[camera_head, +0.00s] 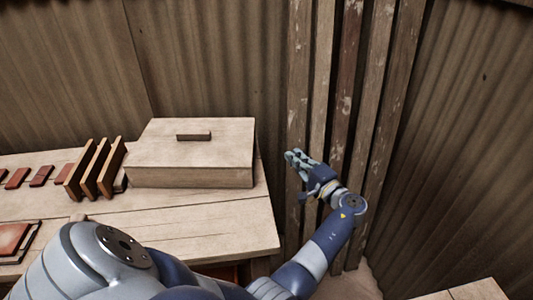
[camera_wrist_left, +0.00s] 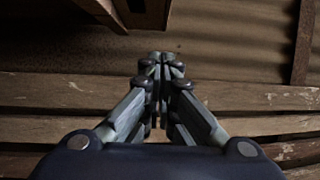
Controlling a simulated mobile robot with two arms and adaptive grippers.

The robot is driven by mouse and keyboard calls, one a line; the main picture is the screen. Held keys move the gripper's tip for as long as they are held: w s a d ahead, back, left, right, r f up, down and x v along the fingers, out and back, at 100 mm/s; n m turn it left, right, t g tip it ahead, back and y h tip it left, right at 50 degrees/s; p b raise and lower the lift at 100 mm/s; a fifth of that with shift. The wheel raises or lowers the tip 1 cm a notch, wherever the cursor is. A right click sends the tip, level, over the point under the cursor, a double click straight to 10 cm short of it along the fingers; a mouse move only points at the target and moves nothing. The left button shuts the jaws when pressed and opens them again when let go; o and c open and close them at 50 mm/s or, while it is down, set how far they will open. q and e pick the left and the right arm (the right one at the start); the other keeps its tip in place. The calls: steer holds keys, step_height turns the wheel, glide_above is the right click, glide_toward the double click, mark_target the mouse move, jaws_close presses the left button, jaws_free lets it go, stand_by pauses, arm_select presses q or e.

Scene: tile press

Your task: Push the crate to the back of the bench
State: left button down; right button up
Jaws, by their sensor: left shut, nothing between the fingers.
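The crate (camera_head: 190,160) is a closed, pale wooden box, with a small dark brown bar on its flat top. It sits at the back right of the bench (camera_head: 210,220), near the corrugated wall. My left gripper (camera_head: 290,157) is to the right of the crate, apart from it and past the bench's right edge. It is shut and empty, in front of upright wooden posts. In the left wrist view its fingertips (camera_wrist_left: 163,62) meet with nothing between them. The crate cannot be made out for sure there. My right gripper is not in view.
Several upright brown boards (camera_head: 95,168) stand just left of the crate. Reddish tiles (camera_head: 40,176) lie in a row further left, and another tile (camera_head: 13,239) lies at the front left. The bench top before the crate is clear. Wooden posts (camera_head: 345,90) stand behind my left gripper.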

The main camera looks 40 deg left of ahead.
arm_select(q)
steer(key=a+f+p, duration=0.1)
steer(key=a+p, duration=0.3)
steer(key=a, duration=0.7)
steer(key=shift+s+a+f, duration=0.3)
steer(key=shift+f, duration=0.05)
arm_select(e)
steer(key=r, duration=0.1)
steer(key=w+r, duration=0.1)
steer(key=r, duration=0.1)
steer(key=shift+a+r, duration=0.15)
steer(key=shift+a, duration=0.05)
arm_select(q)
steer(key=shift+s+a, duration=0.3)
steer(key=shift+s, duration=0.2)
steer(key=shift+s+a, duration=0.25)
steer(key=shift+s, duration=0.25)
steer(key=shift+d, duration=0.1)
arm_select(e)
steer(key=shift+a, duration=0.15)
